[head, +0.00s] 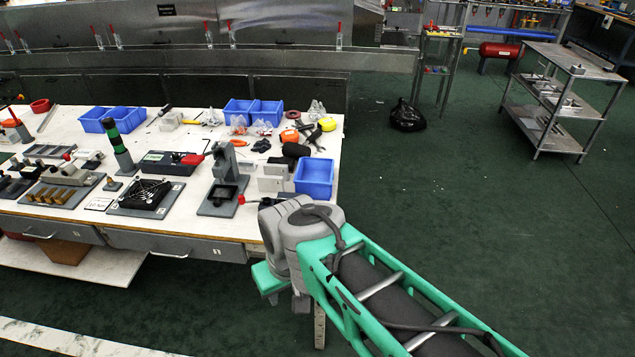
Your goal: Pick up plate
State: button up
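The white-topped workbench (255,220) fills the left of the head view and holds many small parts. I cannot tell which item is the plate. Small pale grey flat pieces (271,180) stand near the bench's right end, just left of a blue bin. Flat grey base plates with fixtures on them, such as the one under a black block (146,196), lie along the front. My green and grey arm reaches in from the lower right to the bench's front right corner. My gripper does not show.
Blue bins (314,178) stand at the bench's right end and back. A grey clamp fixture (224,166) rises near the front. A black bag (406,116) lies on the green floor. A metal cart (560,95) stands far right. Floor between is clear.

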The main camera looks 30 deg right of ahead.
aim_at(276, 169)
jog(key=z, duration=0.2)
jog(key=k, duration=0.55)
jog(key=u, duration=0.55)
jog(key=i, duration=1.2)
jog(key=z, duration=0.65)
jog(key=i, duration=0.45)
jog(key=z, duration=0.55)
